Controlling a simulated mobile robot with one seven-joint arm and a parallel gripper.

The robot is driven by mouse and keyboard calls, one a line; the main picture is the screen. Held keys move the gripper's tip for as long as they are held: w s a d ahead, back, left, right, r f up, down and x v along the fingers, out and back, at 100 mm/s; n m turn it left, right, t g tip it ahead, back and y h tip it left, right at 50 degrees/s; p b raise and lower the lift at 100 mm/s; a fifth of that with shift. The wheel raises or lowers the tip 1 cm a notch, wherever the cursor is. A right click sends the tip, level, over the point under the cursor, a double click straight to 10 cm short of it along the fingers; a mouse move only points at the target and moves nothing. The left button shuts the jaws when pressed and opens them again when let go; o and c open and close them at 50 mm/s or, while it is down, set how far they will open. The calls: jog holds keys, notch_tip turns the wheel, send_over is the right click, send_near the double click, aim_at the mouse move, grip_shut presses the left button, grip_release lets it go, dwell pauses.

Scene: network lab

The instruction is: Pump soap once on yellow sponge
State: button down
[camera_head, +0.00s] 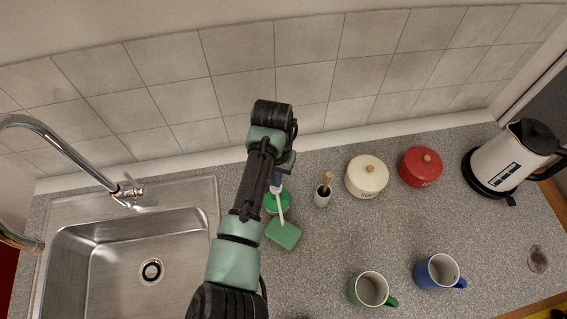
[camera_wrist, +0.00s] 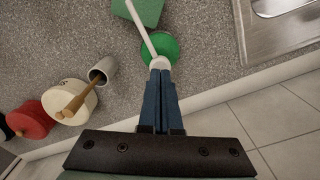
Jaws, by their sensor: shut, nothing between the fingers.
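A green soap dispenser (camera_head: 284,203) with a white pump and long spout stands on the counter right of the sink. It also shows in the wrist view (camera_wrist: 172,50), where the spout (camera_wrist: 143,28) reaches over a sponge (camera_wrist: 146,12). That sponge (camera_head: 284,235) looks green, not yellow, and lies flat in front of the dispenser. My gripper (camera_head: 276,184) is shut and empty, and its blue fingertips (camera_wrist: 160,71) are right at the pump head. Whether they touch it or sit just above it, I cannot tell. My arm hides part of the dispenser's left side in the head view.
A sink (camera_head: 110,264) lies left. A small pot with a wooden-handled tool (camera_head: 322,197), a cream pot (camera_head: 366,179), a red pot (camera_head: 420,168) and a kettle (camera_head: 507,162) stand right. Green (camera_head: 371,289) and blue (camera_head: 436,272) mugs stand in front. The tiled wall is close behind.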

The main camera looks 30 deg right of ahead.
notch_tip(320, 180, up, 6)
jog(key=p, duration=0.6)
dwell(0.4)
